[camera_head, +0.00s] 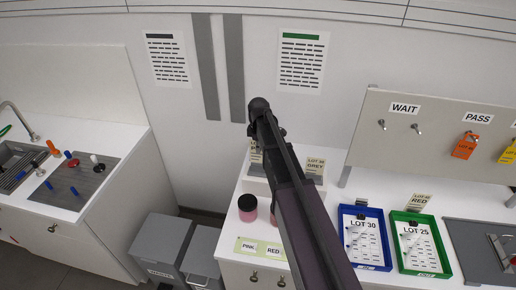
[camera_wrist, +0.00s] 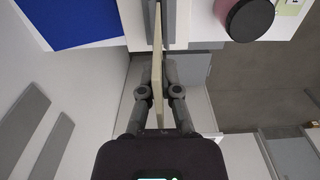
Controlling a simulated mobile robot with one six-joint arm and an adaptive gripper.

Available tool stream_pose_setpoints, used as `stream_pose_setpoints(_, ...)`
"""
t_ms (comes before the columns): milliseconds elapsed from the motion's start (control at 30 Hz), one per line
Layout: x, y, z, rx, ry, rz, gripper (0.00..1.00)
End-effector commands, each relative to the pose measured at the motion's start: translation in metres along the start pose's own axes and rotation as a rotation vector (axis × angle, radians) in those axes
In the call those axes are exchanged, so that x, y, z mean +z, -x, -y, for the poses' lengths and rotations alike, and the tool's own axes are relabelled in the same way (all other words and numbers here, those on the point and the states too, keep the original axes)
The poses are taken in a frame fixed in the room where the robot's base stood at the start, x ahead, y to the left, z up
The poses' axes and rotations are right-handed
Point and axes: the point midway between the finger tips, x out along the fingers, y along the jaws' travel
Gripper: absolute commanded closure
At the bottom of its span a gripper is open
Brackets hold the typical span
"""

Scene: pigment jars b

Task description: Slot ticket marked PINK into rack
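In the wrist view my gripper (camera_wrist: 157,75) is shut on a thin pale ticket (camera_wrist: 157,45), seen edge-on, so its marking cannot be read. In the head view my arm hides the gripper and this ticket. A white block that looks like the rack (camera_head: 256,186) stands on the counter behind my arm, which covers its middle. A ticket reading LOT 30 GREY (camera_head: 315,166) stands upright at its right, and another ticket (camera_head: 256,155) stands at its left, partly covered. A PINK label (camera_head: 249,247) lies at the counter's front edge.
A pink jar with a dark lid (camera_head: 247,208) stands in front of the block, with another jar (camera_head: 274,218) partly behind my arm. A blue tray (camera_head: 364,263) and green tray (camera_head: 437,270) are on the right. A hook board (camera_head: 440,145) stands behind them.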

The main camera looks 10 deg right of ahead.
Motion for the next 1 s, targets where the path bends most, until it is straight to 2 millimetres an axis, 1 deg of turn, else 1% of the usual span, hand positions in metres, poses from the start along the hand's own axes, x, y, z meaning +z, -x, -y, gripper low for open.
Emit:
stream_pose_setpoints(33, 0.000, -0.005, 0.000, 0.000, 0.000, 0.000, 1.00)
stream_pose_setpoints(200, 0.000, -0.010, 0.000, 0.000, 0.001, 0.000, 1.00)
stream_pose_setpoints(733, -0.001, -0.011, 0.001, 0.000, 0.002, 0.000, 1.00)
stream_pose_setpoints(1000, -0.001, -0.016, 0.001, 0.000, 0.002, 0.000, 1.00)
